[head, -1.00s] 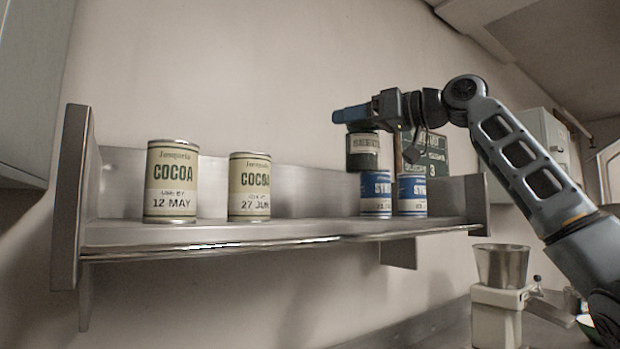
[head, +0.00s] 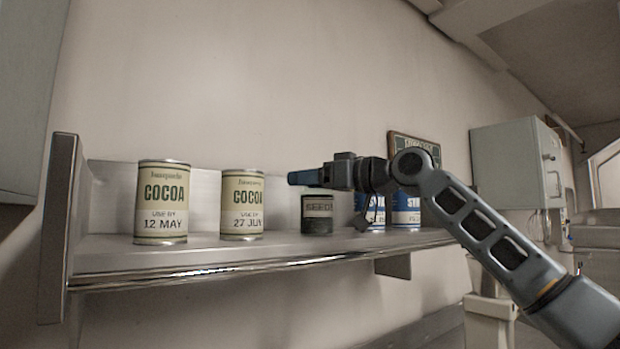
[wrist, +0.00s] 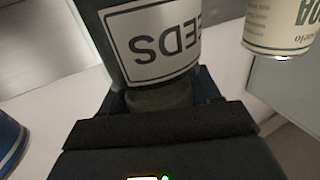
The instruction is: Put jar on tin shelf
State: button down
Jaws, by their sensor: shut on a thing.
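The jar (head: 317,212) is dark green with a pale label reading SEEDS. It is upright at the tin shelf (head: 200,257), between the cocoa tins and the blue tins. Its base looks level with the shelf top; I cannot tell whether it touches. My gripper (head: 308,179) is shut on the jar's upper end, reaching in from the right. In the wrist view the jar (wrist: 155,45) fills the upper middle, with its label upside down, between the fingers of my gripper (wrist: 160,95).
Two cocoa tins (head: 162,203) (head: 242,206) stand left of the jar. Two blue tins (head: 375,212) (head: 407,208) stand to its right, partly behind my arm. A wall cabinet (head: 510,165) hangs at the right. Small gaps separate the jar from its neighbours.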

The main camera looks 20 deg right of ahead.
jog(key=shift+c, duration=1.2)
grip_release()
jog(key=shift+f, duration=0.1)
jog(key=shift+r, duration=0.2)
jog(key=shift+s+d+f, duration=0.15)
jog(key=shift+s+d, duration=0.1)
jog(key=shift+d, duration=0.05)
jog(key=b+v, duration=0.3)
jog(key=v, duration=0.8)
jog(key=shift+s+d, duration=0.1)
